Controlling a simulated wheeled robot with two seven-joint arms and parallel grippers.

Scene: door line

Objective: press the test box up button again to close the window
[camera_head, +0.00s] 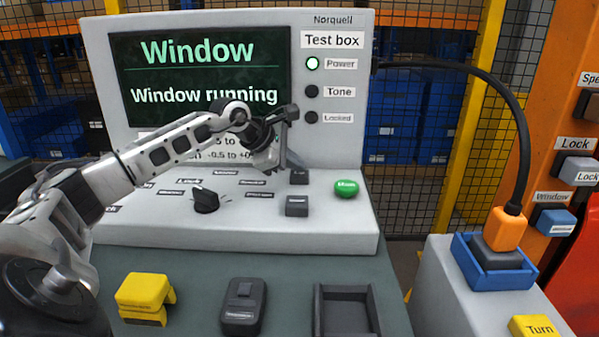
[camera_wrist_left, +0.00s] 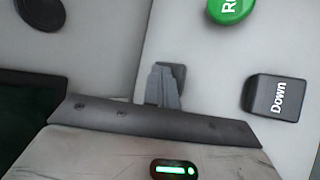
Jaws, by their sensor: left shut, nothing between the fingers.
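The test box (camera_head: 227,232) is a pale console with a dark screen (camera_head: 205,78) reading "Window" and "Window running". On its sloped panel, the dark up button (camera_head: 299,177) sits behind the dark Down button (camera_head: 297,206). My left gripper (camera_head: 284,160) is shut and empty, with its fingertips close to the up button. In the left wrist view, the closed fingertips (camera_wrist_left: 164,86) overlap the up button (camera_wrist_left: 179,72) and hide most of it. I cannot tell whether they touch it. The Down button (camera_wrist_left: 274,97) is apart from them. My right gripper is not in view.
A green button (camera_head: 346,188) and a black knob (camera_head: 205,199) are on the same panel. The Power lamp (camera_head: 312,64) glows. In front lie a yellow block (camera_head: 145,292), a dark device (camera_head: 243,305) and an open tray (camera_head: 346,290). A black cable (camera_head: 500,95) arcs right to an orange plug (camera_head: 507,229).

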